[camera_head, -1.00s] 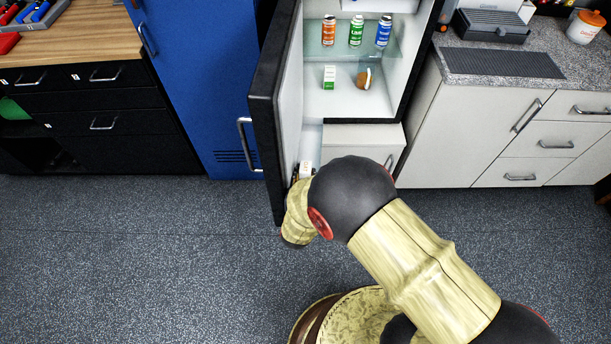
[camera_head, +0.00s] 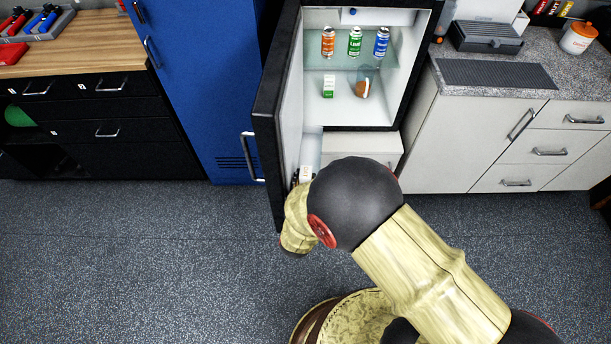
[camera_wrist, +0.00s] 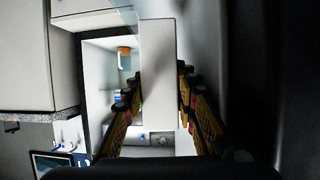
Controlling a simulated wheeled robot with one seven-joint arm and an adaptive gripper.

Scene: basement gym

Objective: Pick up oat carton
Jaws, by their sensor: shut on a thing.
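A plain pale carton (camera_wrist: 158,60), which I take to be the oat carton, stands between the two yellow and black fingers of my gripper (camera_wrist: 160,88) in the wrist view. The fingers press on its two sides, and its print is not seen there. In the head view a small white part of the carton (camera_head: 305,173) shows by the inner side of the open fridge door (camera_head: 272,120). My arm hides the rest of it and most of my gripper in that view.
The fridge's upper shelf (camera_head: 343,60) holds orange, green and blue cans. Below stand a small green-and-white carton (camera_head: 328,87) and a brown item (camera_head: 362,89). A white drawer (camera_head: 385,150) lies under them. Floor (camera_head: 130,260) is clear at left.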

